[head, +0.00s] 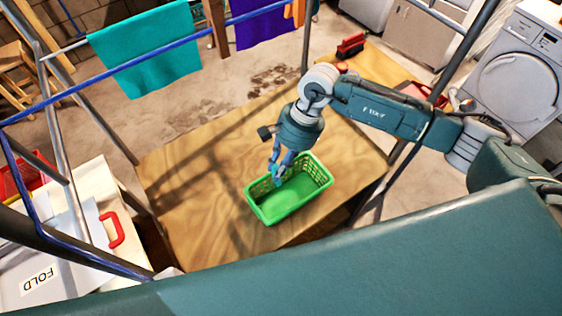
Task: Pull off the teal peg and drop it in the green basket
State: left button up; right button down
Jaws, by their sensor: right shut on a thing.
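The green basket (309,203) stands on the wooden table, its open top facing up and its inside empty as far as I can see. My right gripper (279,178) points down over the basket's back left part, with its fingertips at about the rim or inside it; the exact height is hard to judge. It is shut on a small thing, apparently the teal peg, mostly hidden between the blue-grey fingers. My left gripper is not in view.
A teal cloth (146,52) and a purple cloth (262,25) hang on the lines at the back. The wooden table (205,185) is bare left of the basket. A red brush (350,46) lies behind my right arm. Metal poles rise around the table. A folding board (60,265) lies at left.

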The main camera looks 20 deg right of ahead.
notch_tip(320, 180, down, 13)
jog(key=b, duration=0.5)
jog(key=shift+d+b, duration=0.1)
jog(key=shift+b, duration=0.2)
dwell(0.4)
jog(key=c, duration=1.5)
grip_release()
jog(key=shift+r, duration=0.1)
